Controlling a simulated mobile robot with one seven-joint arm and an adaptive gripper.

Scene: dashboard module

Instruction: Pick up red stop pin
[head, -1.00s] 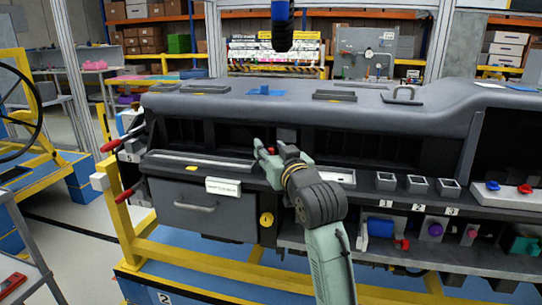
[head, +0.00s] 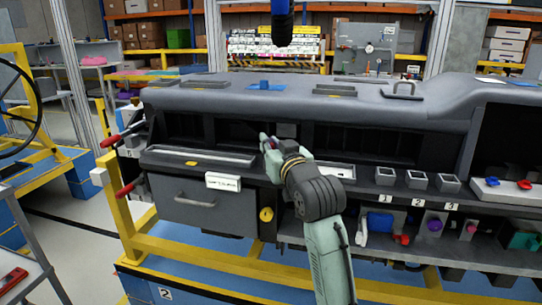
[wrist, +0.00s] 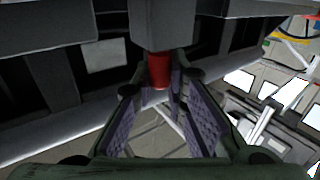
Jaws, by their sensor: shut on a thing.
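The red stop pin (wrist: 159,70) is a short red cylinder in the wrist view. It sits at the lower end of a dark grey block (wrist: 160,25) under the dashboard. My gripper (wrist: 160,84) has its fingertips at either side of the pin, shut on it. In the head view my gripper (head: 269,143) reaches into the dark recess in the middle of the dashboard. The pin is mostly hidden by the fingers there. I cannot tell whether the pin is still seated in the block.
The dashboard (head: 340,112) overhangs the recess, with dark panels on both sides. A grey drawer (head: 197,205) is at lower left. Numbered cups (head: 416,181) stand on the ledge at right, above a shelf of coloured parts. A yellow frame (head: 200,262) runs below.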

